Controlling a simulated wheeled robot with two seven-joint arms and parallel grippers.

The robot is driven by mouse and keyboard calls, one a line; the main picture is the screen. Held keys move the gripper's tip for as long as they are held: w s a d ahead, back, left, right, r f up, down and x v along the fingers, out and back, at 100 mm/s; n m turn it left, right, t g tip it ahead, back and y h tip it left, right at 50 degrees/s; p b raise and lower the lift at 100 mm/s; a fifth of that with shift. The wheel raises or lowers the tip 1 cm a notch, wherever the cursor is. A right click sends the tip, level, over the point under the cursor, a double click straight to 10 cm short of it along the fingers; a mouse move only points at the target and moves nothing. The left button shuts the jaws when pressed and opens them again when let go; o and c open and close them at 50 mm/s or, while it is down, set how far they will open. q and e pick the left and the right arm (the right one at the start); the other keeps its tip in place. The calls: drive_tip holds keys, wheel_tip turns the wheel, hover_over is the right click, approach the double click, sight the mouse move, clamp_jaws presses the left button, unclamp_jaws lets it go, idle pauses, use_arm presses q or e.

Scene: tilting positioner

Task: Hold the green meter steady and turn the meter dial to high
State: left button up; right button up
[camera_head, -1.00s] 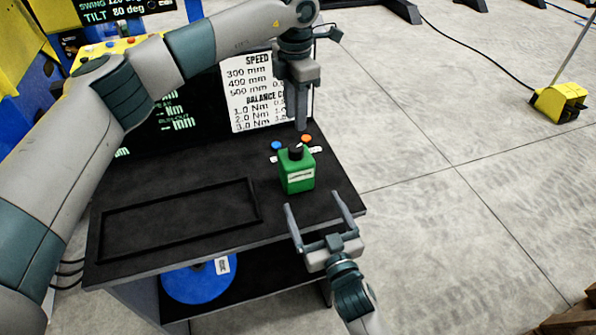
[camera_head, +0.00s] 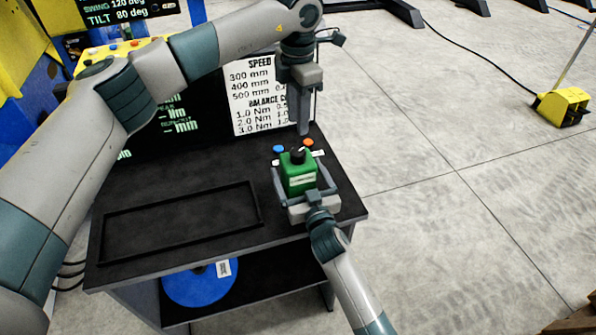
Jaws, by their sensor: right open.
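The green meter (camera_head: 297,179) stands upright at the right end of the black bench top. Its black dial (camera_head: 297,156) is on top, with a pale mark on it. My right gripper (camera_head: 298,184) is open, one finger on each side of the meter's lower body; I cannot tell whether either finger touches it. My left gripper (camera_head: 304,128) points down just above and behind the dial, apart from it as far as I see. Its fingers overlap in this view, so their opening is hidden.
A shallow black tray (camera_head: 258,207) lies on the bench (camera_head: 180,178) left of the meter. A blue button (camera_head: 279,149) and an orange button (camera_head: 308,142) sit behind the meter. A screen and white chart (camera_head: 258,95) stand at the back. A blue reel (camera_head: 200,285) is on the lower shelf.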

sight(298, 151)
drive_tip(key=shift+w, duration=0.15)
drive_tip(key=c, duration=1.4)
use_arm(q)
drive_tip(key=o, duration=0.5)
drive_tip(key=n, duration=0.2)
drive_tip(key=r+n, duration=0.1)
drive_tip(key=n, duration=0.5)
drive_tip(key=shift+r, duration=0.4)
drive_tip(key=shift+f, duration=0.1)
wheel_tip(298, 151, down, 12)
drive_tip(key=shift+r, duration=0.1)
